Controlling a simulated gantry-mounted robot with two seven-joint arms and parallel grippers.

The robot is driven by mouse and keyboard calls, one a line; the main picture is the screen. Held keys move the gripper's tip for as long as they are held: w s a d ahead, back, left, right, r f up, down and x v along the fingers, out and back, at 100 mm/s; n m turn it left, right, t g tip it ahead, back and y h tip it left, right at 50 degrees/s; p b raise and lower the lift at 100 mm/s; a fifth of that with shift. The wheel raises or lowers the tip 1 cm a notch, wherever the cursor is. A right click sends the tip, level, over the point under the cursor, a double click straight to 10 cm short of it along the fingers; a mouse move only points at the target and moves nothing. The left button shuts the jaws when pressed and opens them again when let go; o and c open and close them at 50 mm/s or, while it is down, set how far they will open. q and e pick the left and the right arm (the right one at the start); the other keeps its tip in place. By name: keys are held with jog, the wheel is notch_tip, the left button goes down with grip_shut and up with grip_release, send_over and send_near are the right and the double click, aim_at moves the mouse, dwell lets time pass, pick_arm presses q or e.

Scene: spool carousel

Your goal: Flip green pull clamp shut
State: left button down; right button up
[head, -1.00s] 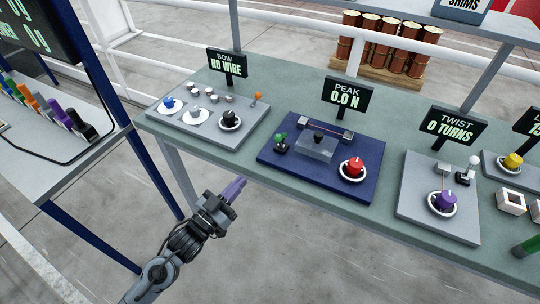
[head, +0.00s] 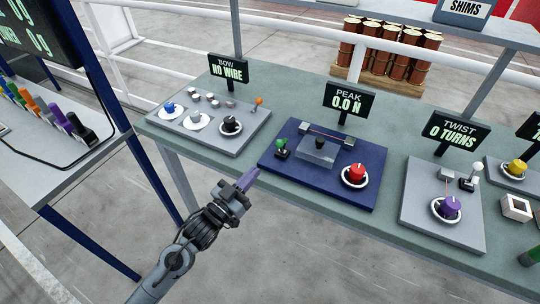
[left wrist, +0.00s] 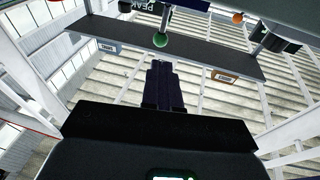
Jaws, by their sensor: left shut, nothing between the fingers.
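The green pull clamp (head: 282,146) has a green ball knob on a small dark base at the left end of the blue PEAK panel (head: 325,188). Its lever looks raised. My left gripper (head: 250,178) has purple fingers, shut and empty. It is in front of the bench edge, below and left of the clamp, apart from it. In the left wrist view a green ball (left wrist: 160,40) shows beyond my shut fingers (left wrist: 164,80). My right gripper is not in view.
The panel also holds a red knob (head: 355,173) and a wire between two posts above a grey block (head: 317,151). The BOW panel (head: 183,135) stands to the left, the TWIST panel (head: 425,220) to the right. A strip of bare green bench (head: 235,160) lies between the BOW and PEAK panels.

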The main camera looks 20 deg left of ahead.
aim_at(281, 148)
pick_arm(q)
jog(key=b+x, duration=0.1)
jog(key=x, duration=0.7)
jog(key=shift+w, duration=0.25)
jog(key=shift+r, duration=0.1)
